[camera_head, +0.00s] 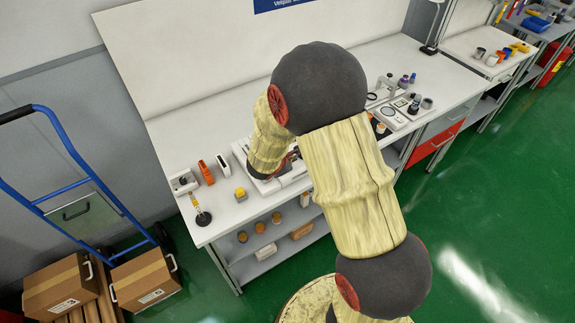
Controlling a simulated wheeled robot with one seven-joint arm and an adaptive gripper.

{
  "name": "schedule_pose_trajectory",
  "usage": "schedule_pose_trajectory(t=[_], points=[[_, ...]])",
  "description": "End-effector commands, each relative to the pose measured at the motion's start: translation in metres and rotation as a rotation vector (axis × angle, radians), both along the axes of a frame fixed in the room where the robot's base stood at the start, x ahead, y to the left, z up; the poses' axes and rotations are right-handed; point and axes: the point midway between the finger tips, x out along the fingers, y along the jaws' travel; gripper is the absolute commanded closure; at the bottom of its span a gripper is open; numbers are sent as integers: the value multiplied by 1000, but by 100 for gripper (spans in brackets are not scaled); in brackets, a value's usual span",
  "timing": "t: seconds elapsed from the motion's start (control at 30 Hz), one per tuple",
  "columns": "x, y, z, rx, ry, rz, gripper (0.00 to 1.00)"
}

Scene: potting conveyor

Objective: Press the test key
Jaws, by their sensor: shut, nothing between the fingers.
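My arm reaches over the workbench (240,212), and its wrist end comes down over a white, flat device (282,183). My arm covers much of this device, and only its front part and edges show. My gripper is hidden behind my own arm, so its fingers cannot be seen. I cannot make out the test key in this view. I cannot tell whether anything touches it.
A tray of small parts (393,117) lies right. A blue hand truck (75,160) and cartons (145,279) stand left.

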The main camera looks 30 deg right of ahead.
Motion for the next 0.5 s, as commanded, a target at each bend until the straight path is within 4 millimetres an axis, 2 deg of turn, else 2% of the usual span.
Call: schedule_pose_trajectory(t=[0.5], points=[[0,0,-6,0,1,1,100]])
